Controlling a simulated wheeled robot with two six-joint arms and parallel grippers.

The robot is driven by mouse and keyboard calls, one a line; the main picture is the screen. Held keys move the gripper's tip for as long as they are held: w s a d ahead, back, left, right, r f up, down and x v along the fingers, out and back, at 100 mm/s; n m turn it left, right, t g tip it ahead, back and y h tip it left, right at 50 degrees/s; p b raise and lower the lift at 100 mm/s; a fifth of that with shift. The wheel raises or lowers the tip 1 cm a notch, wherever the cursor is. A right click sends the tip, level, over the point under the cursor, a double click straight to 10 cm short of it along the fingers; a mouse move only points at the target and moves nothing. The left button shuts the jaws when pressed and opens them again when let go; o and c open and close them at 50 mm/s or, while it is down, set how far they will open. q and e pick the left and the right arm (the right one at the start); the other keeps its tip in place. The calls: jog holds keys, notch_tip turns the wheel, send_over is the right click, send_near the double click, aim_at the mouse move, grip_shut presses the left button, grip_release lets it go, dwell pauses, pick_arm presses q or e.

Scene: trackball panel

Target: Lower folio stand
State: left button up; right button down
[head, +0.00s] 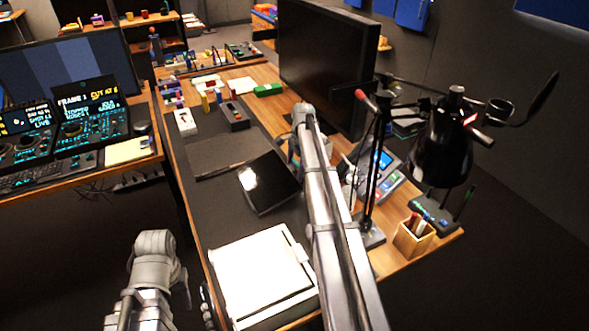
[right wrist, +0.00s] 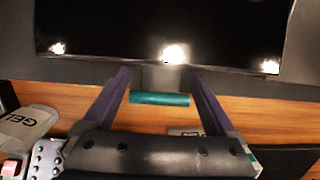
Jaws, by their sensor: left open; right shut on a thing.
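The folio stand seems to be the black glossy panel (head: 270,183), tilted on the dark desk mat (head: 215,150) in the head view. My right arm reaches over the desk, and its gripper (head: 296,155) is at the panel's upper right corner, partly hidden by the arm. I cannot tell whether the bar belongs to the stand. My left gripper (head: 182,280) is open and empty, off the desk's left side; its fingertips are hardly visible.
A large monitor (head: 325,60) stands behind the right gripper. A black lamp (head: 440,145) and a wooden pen cup (head: 412,238) are to the right. A grey pad marked GEL (right wrist: 22,130) shows in the right wrist view.

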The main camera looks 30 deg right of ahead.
jog(key=shift+a, duration=0.15)
grip_release()
jog(key=shift+r, duration=0.15)
jog(key=r+p, duration=0.5)
jog(key=d+r+p, duration=0.1)
jog(key=r+p, duration=0.1)
jog(key=shift+r+p, duration=0.25)
jog(key=shift+p, duration=0.15)
